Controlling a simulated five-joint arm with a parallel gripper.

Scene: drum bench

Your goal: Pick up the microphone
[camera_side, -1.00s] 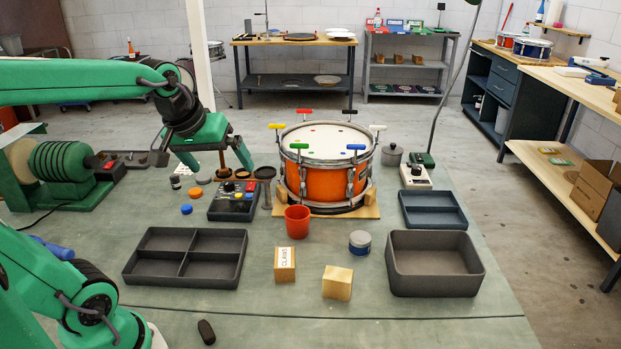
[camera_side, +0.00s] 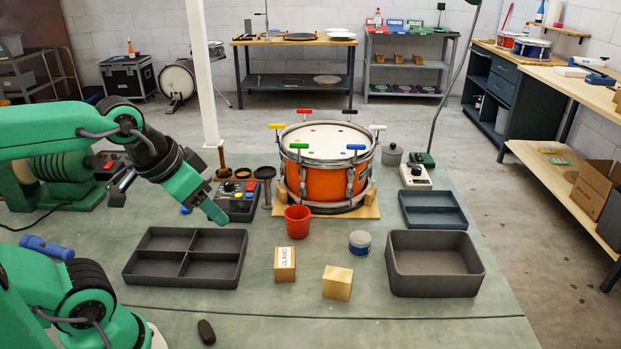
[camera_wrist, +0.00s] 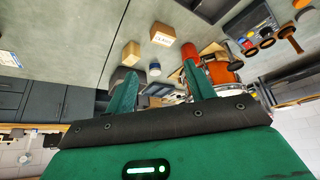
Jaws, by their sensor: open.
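I cannot single out the microphone with certainty. A grey upright piece with a round dark top (camera_side: 265,175) stands beside the control box, left of the drum. A blue handheld cylinder with a wider end (camera_side: 46,246) lies at the left of the bench, and a small dark oval piece (camera_side: 206,332) lies at the front. My gripper (camera_side: 214,212) is open and empty, above the bench behind the divided tray and left of the red cup. In the wrist view its two green fingers (camera_wrist: 160,75) stand apart with nothing gripped between them.
The orange drum (camera_side: 328,182) with coloured-handled keys stands behind the red cup (camera_side: 297,221). The divided tray (camera_side: 187,284), wooden blocks (camera_side: 337,282), a small jar (camera_side: 360,242) and a grey bin (camera_side: 433,289) fill the middle and right. The front strip is mostly bare.

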